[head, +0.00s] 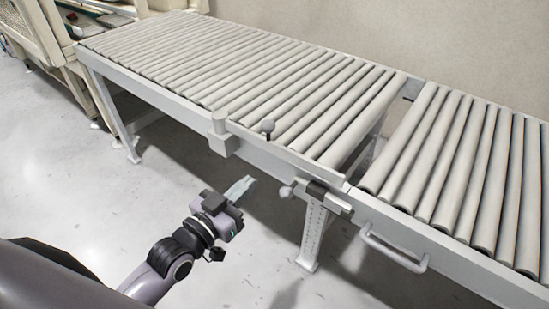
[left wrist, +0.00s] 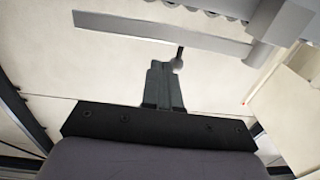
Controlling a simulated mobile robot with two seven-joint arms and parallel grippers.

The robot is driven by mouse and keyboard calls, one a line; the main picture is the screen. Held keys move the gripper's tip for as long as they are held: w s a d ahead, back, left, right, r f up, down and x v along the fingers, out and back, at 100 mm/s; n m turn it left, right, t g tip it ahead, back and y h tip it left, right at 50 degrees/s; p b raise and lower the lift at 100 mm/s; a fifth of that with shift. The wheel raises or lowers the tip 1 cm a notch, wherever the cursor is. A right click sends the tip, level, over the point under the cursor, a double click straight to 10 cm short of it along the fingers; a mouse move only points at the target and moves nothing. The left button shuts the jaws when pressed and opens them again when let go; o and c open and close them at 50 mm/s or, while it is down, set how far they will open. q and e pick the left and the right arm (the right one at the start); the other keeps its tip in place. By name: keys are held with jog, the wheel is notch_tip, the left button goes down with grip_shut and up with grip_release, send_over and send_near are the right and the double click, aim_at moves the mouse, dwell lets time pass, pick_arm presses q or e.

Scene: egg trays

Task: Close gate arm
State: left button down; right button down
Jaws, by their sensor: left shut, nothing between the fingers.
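A pale flat bar, which looks like the gate arm (head: 290,157), runs along the front edge of the roller conveyor from a grey post block (head: 222,143). In the left wrist view the bar (left wrist: 160,34) reaches left from the block (left wrist: 282,22), and the knob (left wrist: 178,65) shows just beyond my fingertips. My left gripper (head: 241,187) is shut and empty in front of the conveyor. It also shows in the left wrist view (left wrist: 162,72). My right gripper is out of view.
A latch with a dark body (head: 328,195) and ball knob (head: 286,191) sits at the joint of the two conveyor sections. A handle (head: 393,251) sticks out from the right section's side. Conveyor legs (head: 313,235) stand below. Open floor (head: 100,190) lies in front.

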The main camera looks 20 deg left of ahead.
aim_at(284, 152)
pick_arm(q)
jog(key=x, duration=1)
jog(key=shift+w, duration=0.25)
jog(key=shift+d+b+x, duration=0.2)
jog(key=shift+b+x, duration=0.4)
jog(key=shift+x, duration=2.1)
jog(key=shift+s, duration=0.1)
